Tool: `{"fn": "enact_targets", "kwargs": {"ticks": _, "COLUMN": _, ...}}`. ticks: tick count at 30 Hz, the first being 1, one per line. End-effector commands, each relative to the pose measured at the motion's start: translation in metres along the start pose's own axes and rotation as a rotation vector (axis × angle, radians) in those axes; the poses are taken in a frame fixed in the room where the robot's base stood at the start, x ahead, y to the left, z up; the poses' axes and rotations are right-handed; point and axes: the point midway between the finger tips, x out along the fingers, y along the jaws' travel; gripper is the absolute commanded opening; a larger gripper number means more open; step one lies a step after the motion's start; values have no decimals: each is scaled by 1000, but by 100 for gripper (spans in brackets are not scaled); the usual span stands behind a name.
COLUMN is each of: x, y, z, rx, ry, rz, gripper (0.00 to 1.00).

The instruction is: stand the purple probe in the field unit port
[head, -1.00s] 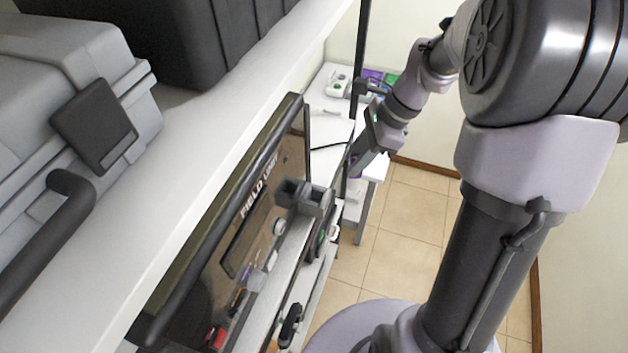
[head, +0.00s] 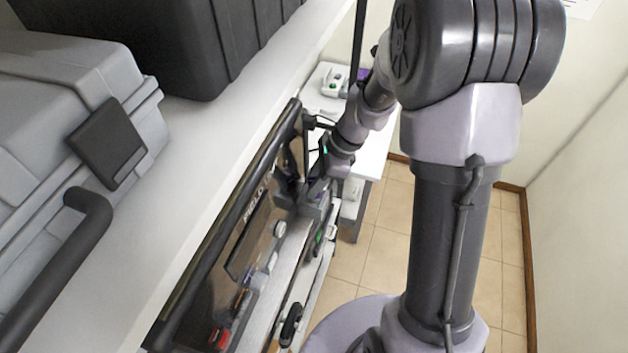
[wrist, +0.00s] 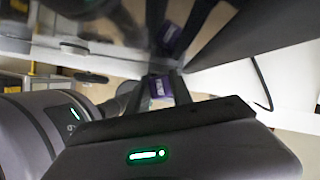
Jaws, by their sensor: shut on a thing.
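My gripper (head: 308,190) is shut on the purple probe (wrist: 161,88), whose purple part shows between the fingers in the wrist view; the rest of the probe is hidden. In the head view the gripper is in front of the field unit (head: 258,205), a dark upright panel with a thick black frame. The fingers are close to the dark grey blocks (head: 318,208) on the panel's lower right. I cannot tell whether one of them is the port, or whether the probe touches it. The wrist view shows the panel's shiny face reflecting the purple probe.
A white shelf (head: 190,170) with a grey case (head: 60,110) and a black case (head: 180,35) runs along the left. A white table (head: 375,150) with a small white device (head: 333,80) stands behind. Open tiled floor (head: 370,215) lies right of the unit.

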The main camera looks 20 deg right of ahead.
Motion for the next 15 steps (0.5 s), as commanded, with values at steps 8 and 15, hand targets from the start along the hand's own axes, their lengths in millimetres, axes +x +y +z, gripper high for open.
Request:
{"fn": "enact_targets", "kwargs": {"ticks": 8, "x": 3, "y": 0, "z": -1, "rx": 0, "ry": 0, "rz": 0, "gripper": 36}}
{"fn": "enact_targets", "kwargs": {"ticks": 15, "x": 1, "y": 0, "z": -1, "rx": 0, "ry": 0, "rz": 0, "gripper": 36}}
